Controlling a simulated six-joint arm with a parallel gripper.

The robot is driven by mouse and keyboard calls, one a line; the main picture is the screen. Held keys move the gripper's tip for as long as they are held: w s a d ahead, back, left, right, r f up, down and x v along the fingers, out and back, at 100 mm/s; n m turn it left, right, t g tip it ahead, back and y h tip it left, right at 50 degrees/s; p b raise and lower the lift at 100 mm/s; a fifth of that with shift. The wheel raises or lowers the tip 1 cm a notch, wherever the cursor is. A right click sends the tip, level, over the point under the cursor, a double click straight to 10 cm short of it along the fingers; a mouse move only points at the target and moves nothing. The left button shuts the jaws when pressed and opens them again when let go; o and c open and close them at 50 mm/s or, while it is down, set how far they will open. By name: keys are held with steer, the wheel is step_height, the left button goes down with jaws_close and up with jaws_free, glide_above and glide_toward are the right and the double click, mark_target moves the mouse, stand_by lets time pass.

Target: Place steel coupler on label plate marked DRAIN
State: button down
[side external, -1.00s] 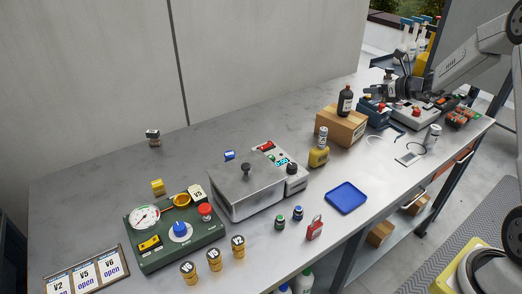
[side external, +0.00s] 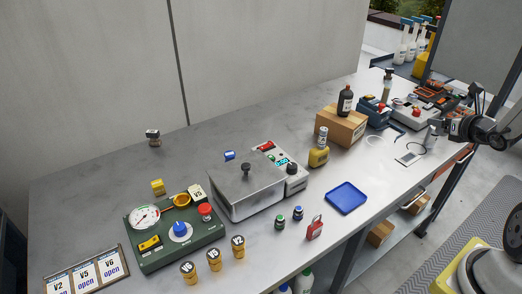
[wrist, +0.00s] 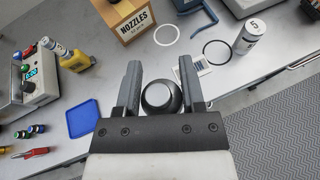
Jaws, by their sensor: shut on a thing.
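In the wrist view my gripper (wrist: 160,78) is shut on a round dark-rimmed piece with a grey centre (wrist: 160,98), which looks like the steel coupler. In the side view my gripper (side external: 453,128) is over the right front part of the bench, beside a pale can; the held piece is hard to make out there. A small pale plate (side external: 408,155) lies flat on the bench to the left of the gripper. It also shows in the wrist view (wrist: 203,69), partly hidden by a finger. I cannot read DRAIN on it.
A labelled can (wrist: 249,37) stands near a black ring (wrist: 206,49) and a white ring (wrist: 156,40). A NOZZLES carton (side external: 341,126), a yellow bottle (side external: 319,156) and a blue tray (side external: 346,198) are further left.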

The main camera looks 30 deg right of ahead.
steer(key=shift+s+a+f+m, duration=0.1)
steer(key=shift+s+m, duration=0.05)
steer(key=shift+s, duration=0.35)
steer(key=shift+s+a+f+m, duration=0.1)
steer(key=shift+s+m, duration=0.05)
steer(key=shift+s, duration=0.3)
steer(key=shift+s+f+h, duration=0.15)
steer(key=shift+f+h, duration=0.05)
steer(key=shift+h, duration=0.1)
steer(key=shift+f, duration=2.25)
steer(key=shift+w, duration=0.2)
glide_above(406, 155)
steer(key=s, duration=0.1)
steer(key=f, duration=0.8)
steer(key=shift+a, duration=0.35)
steer(key=shift+w+d+f, duration=0.35)
steer(key=shift+w+f, duration=0.05)
steer(key=shift+f, duration=0.3)
